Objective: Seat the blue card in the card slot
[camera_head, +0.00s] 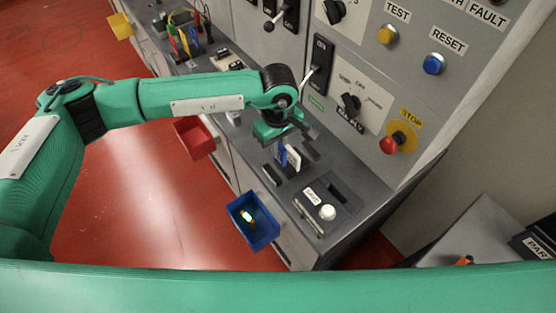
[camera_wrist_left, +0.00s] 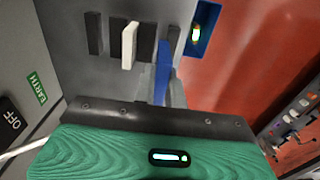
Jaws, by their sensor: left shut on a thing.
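The blue card (camera_head: 283,156) is a thin upright plate at the console ledge, and it also shows in the left wrist view (camera_wrist_left: 162,72). My left gripper (camera_head: 285,143) is shut on it from above; its fingers partly hide the card's near end. A white card (camera_head: 294,158) stands upright beside it, and in the left wrist view (camera_wrist_left: 129,45) it is left of the blue card. Whether the blue card's lower edge touches the ledge, I cannot tell. I cannot tell for sure which opening is the card slot. My right gripper is out of view.
Dark blocks or openings flank the cards, one at the front edge (camera_head: 271,175). A grey unit (camera_head: 318,190) with a white knob (camera_head: 327,212) sits on the ledge. A blue bin (camera_head: 236,210) and a red bin (camera_head: 193,140) hang in front. The panel with switches rises behind.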

